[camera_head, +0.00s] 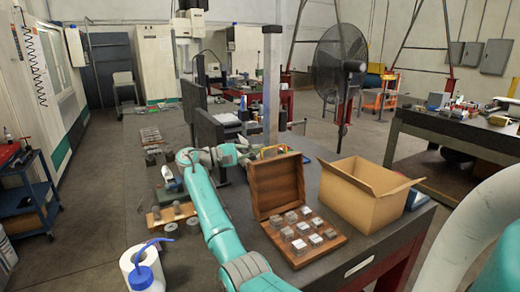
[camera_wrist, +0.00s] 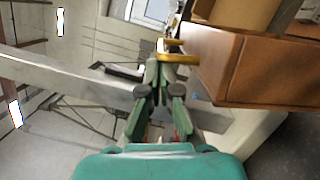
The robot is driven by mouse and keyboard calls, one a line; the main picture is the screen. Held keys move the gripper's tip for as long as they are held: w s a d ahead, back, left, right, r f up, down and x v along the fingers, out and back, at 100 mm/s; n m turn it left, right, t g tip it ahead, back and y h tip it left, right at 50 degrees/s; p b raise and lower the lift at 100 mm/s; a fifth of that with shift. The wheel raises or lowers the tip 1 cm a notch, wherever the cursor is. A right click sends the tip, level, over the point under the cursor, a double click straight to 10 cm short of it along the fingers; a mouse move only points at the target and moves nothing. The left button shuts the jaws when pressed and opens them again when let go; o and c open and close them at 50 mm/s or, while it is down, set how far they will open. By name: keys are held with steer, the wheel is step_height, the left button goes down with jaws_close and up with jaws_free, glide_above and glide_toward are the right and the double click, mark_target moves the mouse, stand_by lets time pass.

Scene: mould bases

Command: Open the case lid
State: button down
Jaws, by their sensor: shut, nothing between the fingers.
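The brown wooden case (camera_head: 318,253) is on the dark table in the head view. Its lid (camera_head: 278,184) stands raised, roughly upright, at the back of the case. Several small metal blocks sit in rows in the case. My gripper (camera_wrist: 164,68) is shut and empty, with its fingers together in the wrist view. In the head view my arm reaches behind the case, and the gripper is close to the lid's back upper left. Brown wood (camera_wrist: 210,65), apparently the lid, fills the right of the wrist view beside the fingers. I cannot tell whether they touch.
An open cardboard box (camera_head: 362,195) stands right of the case. A yellow handle-like part (camera_wrist: 180,58) shows at my fingertips, apparently behind them. Metal parts on a wooden board (camera_head: 172,213) lie left of my arm. A white bottle with a blue top (camera_head: 143,270) stands at front left.

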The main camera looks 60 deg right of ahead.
steer(key=v, duration=0.8)
steer(key=shift+w, duration=0.1)
